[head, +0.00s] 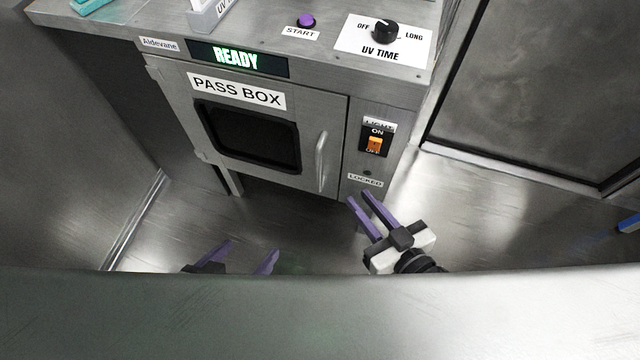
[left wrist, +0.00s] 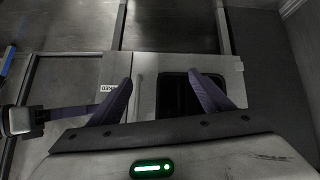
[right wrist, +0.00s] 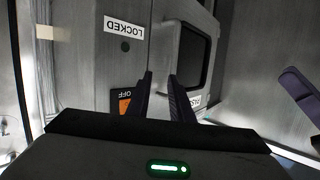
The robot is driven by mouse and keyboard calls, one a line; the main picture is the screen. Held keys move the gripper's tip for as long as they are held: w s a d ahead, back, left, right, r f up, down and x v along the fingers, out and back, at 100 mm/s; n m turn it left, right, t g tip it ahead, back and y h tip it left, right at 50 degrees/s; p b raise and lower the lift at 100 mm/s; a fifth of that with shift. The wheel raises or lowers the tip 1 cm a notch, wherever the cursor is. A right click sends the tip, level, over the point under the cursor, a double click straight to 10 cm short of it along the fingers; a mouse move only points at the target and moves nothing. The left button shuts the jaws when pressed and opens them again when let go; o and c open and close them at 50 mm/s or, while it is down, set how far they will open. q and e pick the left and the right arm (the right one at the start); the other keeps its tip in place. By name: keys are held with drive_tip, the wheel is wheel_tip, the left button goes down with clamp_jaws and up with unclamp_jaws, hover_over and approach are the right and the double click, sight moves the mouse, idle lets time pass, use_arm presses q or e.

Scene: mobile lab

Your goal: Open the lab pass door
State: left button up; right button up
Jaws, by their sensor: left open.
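The pass box door (head: 325,110) is grey metal with a dark window (head: 250,138) and is shut. Its pale vertical handle (head: 321,160) is at the door's right side, and no gripper touches it. My right gripper (head: 358,198) is open and empty, low in front of the box near the "LOCKED" label (head: 365,181). My left gripper (head: 243,256) is open and empty, lower and further left, its base hidden by the pale edge in front. In the left wrist view the door and window (left wrist: 178,95) show between and beyond its fingers.
The panel beside the door has an orange light switch (head: 375,145). The top carries a purple START button (head: 306,21) and a black UV TIME knob (head: 384,32). The display (head: 238,58) reads READY. The floor (head: 300,225) before the box looks clear.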

sight(321, 173)
drive_tip(key=w+a+f+n+y+b, duration=0.1)
drive_tip(key=w+a+b, duration=0.1)
drive_tip(key=w+a, duration=0.1)
drive_tip(key=w+a+f+y+b, duration=0.1)
drive_tip(key=w+a+b, duration=0.2)
drive_tip(key=w+a+f+n+t+y+b, duration=0.1)
drive_tip(key=w+a+y+b, duration=0.1)
drive_tip(key=w+a, duration=0.1)
drive_tip(key=shift+w+a+n+b, duration=0.2)
drive_tip(key=shift+w+n+b, duration=0.1)
drive_tip(key=shift+w, duration=0.3)
use_arm(q)
wheel_tip(321, 173, down, 6)
drive_tip(key=w+d, duration=0.1)
drive_tip(key=d, duration=0.1)
drive_tip(key=shift+w+d+m+g+h, duration=0.2)
drive_tip(key=shift+m+g+h, duration=0.1)
drive_tip(key=shift+g+h, duration=0.1)
use_arm(e)
clamp_jaws()
